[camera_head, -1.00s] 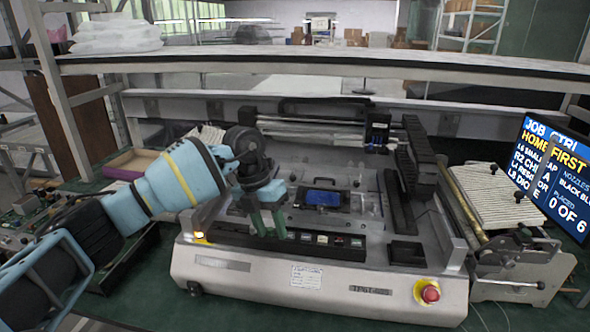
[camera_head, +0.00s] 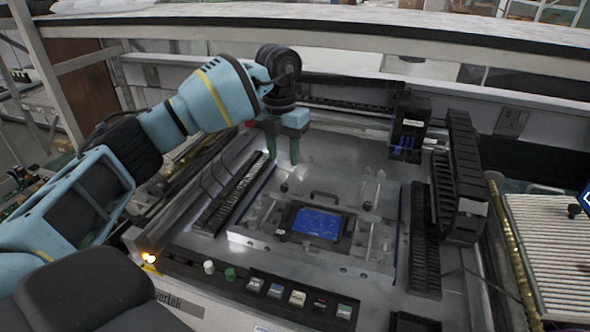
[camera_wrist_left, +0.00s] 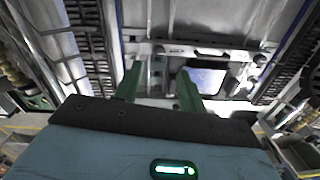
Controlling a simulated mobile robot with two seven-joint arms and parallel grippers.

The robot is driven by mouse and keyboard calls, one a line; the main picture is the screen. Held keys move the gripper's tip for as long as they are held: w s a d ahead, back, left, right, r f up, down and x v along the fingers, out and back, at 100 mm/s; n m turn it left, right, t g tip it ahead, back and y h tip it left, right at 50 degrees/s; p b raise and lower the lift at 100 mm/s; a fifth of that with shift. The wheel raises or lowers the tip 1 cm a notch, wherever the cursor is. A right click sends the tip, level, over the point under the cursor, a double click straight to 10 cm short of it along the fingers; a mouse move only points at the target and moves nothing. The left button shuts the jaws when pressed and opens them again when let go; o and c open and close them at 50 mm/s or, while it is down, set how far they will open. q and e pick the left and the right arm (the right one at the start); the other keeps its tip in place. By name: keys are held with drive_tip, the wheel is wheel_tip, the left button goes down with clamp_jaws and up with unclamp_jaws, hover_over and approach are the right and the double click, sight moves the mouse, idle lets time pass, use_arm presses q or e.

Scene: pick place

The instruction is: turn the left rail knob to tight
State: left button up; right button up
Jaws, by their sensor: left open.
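My left gripper (camera_head: 282,157) has two green fingers, apart and empty, pointing down above and behind the pale knob. In the left wrist view the open gripper (camera_wrist_left: 159,76) has nothing between its fingers. My right gripper is out of view.
A blue circuit board (camera_head: 317,223) sits in the middle of the clamp. A black feeder strip (camera_head: 230,192) runs on the left, and a black cable chain (camera_head: 463,165) stands on the right. Panel buttons (camera_head: 297,298) line the front. A dark placement head (camera_head: 408,125) hangs at the back.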

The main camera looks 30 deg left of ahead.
sight(284, 185)
use_arm(q)
drive_tip(key=shift+s, duration=0.25)
drive_tip(key=shift+s+f, duration=0.1)
drive_tip(key=shift+f, duration=0.25)
drive_tip(key=shift+d+f, duration=0.1)
drive_tip(key=shift+f, duration=3.4)
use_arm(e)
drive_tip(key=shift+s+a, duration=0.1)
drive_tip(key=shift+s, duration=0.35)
use_arm(q)
drive_tip(key=shift+c, duration=0.4)
clamp_jaws()
